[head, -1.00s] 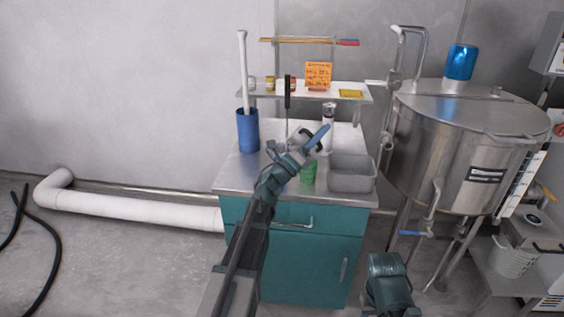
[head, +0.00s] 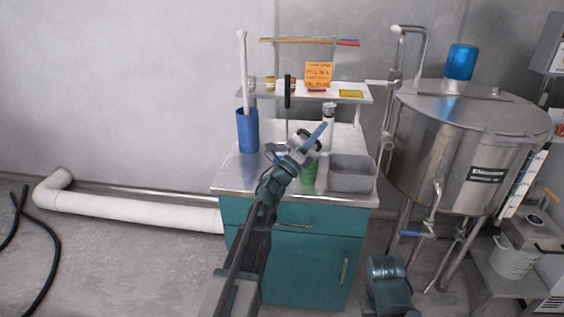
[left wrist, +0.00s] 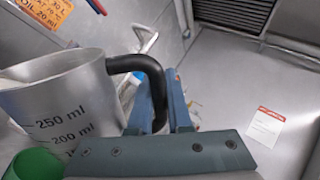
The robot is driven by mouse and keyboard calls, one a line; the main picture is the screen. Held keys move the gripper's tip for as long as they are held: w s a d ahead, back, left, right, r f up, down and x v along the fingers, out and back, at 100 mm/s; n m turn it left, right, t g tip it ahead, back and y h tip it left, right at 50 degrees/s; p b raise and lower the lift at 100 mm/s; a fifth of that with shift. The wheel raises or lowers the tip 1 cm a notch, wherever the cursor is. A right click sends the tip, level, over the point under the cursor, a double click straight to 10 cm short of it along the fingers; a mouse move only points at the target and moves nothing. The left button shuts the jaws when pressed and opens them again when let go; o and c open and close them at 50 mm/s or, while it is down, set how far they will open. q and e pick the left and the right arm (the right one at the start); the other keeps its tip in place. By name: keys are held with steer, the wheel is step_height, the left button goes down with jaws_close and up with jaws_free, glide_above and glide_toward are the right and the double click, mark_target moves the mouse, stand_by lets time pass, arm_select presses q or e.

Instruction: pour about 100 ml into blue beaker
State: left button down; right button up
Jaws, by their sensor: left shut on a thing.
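My left gripper (head: 317,136) is shut on the black handle (left wrist: 152,85) of a grey metal measuring jug (left wrist: 60,98). The jug is held above the bench, with 250 ml and 200 ml marks facing the wrist camera. Its contents are hidden. In the head view the jug (head: 303,143) is partly hidden by my wrist. A green cup (head: 309,176) stands on the bench just below the gripper; its rim (left wrist: 34,164) shows at the lower left of the left wrist view. A tall blue container (head: 247,133) with a white rod stands at the bench's left. I cannot tell whether it is the blue beaker.
The steel bench top (head: 232,177) has a grey basin (head: 352,174) at its right. A shelf (head: 265,94) with small jars and an orange card (head: 318,74) is behind. A black-handled tool (head: 288,92) stands upright. A large steel tank (head: 450,145) stands to the right.

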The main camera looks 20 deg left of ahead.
arm_select(q)
steer(key=shift+a+n, duration=0.15)
steer(key=shift+n, duration=0.15)
steer(key=shift+s+n+t+y, duration=0.3)
steer(key=shift+s+b, duration=0.1)
steer(key=shift+b, duration=0.25)
steer(key=shift+n+t+y, duration=0.3)
steer(key=shift+n+t, duration=0.1)
steer(key=shift+n, duration=0.1)
steer(key=shift+a+n+t+y+b, duration=0.45)
steer(key=shift+n+y, duration=0.35)
steer(key=shift+n, duration=0.25)
steer(key=shift+a+n+t+y+b, duration=0.35)
steer(key=shift+a+n+t+y, duration=0.2)
steer(key=shift+n+y, duration=0.4)
